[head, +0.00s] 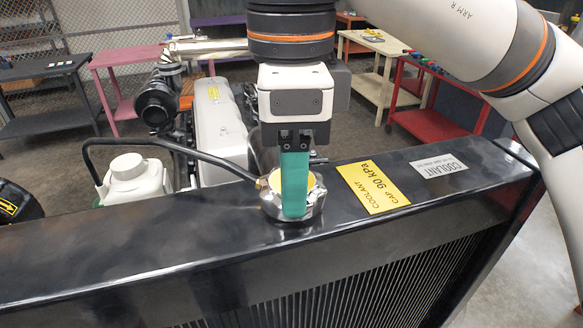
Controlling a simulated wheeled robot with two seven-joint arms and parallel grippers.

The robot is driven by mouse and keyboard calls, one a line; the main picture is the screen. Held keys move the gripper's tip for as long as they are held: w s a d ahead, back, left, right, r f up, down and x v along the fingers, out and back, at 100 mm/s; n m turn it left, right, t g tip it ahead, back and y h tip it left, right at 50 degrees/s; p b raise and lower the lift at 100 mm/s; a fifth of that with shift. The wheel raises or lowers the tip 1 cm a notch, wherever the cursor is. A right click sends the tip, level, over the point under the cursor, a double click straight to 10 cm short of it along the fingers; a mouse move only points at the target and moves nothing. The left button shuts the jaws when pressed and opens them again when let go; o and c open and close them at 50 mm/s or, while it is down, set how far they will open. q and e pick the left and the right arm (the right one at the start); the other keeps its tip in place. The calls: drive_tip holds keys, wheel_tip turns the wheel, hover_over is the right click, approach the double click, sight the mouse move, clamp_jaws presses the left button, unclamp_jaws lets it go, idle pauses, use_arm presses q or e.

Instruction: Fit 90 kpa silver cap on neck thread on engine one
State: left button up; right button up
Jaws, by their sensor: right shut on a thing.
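My right gripper (294,208) comes down from above with its teal fingers shut on the silver cap (314,201), which has a yellow top. The cap is at the neck on the black radiator top tank, and the fingers hide its middle. I cannot tell where cap ends and neck begins, or whether the thread is engaged. A yellow label (373,187) reading "COOLANT CAP 90 kPa" lies just right of the cap. My left gripper is out of view.
A black hose (190,150) runs from the neck to a white coolant bottle (130,178) at left. The engine (217,120) stands behind the radiator. A white label (438,166) is at right. Tool carts, one red (437,124), stand farther back.

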drive_tip(key=m, duration=0.2)
drive_tip(key=m+b, duration=0.1)
drive_tip(key=m, duration=0.1)
drive_tip(key=shift+f, duration=0.35)
drive_tip(key=o, duration=1.6)
drive_tip(key=shift+r+m, duration=0.25)
drive_tip(key=shift+m, duration=0.05)
drive_tip(key=shift+r, duration=0.15)
drive_tip(key=shift+c, duration=0.4)
wheel_tip(320, 180, up, 7)
drive_tip(key=p, duration=0.6)
